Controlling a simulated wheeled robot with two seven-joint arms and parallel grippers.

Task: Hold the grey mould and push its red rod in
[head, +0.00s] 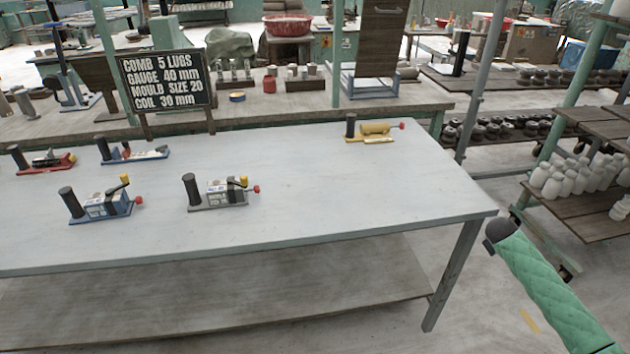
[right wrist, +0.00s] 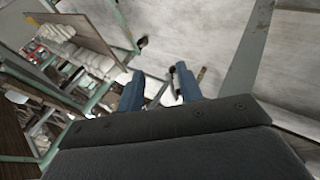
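The grey mould (head: 222,194) stands on the table in the head view, left of the middle. It has a grey base, a black upright cylinder at its left end, a pale labelled block with a black strap, and a yellow knob on top. Its red rod (head: 256,189) ends in a red knob that sticks out at the right side. My right gripper (right wrist: 160,82) shows two blue fingers apart in the right wrist view, with no object held between them. It is away from the mould, off the table's right side. My left gripper is in neither view.
A blue-based mould (head: 102,207) stands left of the grey one. A red-based device (head: 45,162), a blue-based one (head: 135,153) and a yellow one (head: 372,132) stand farther back. A sign (head: 166,81) stands behind. The tabletop (head: 360,195) right of the grey mould is clear.

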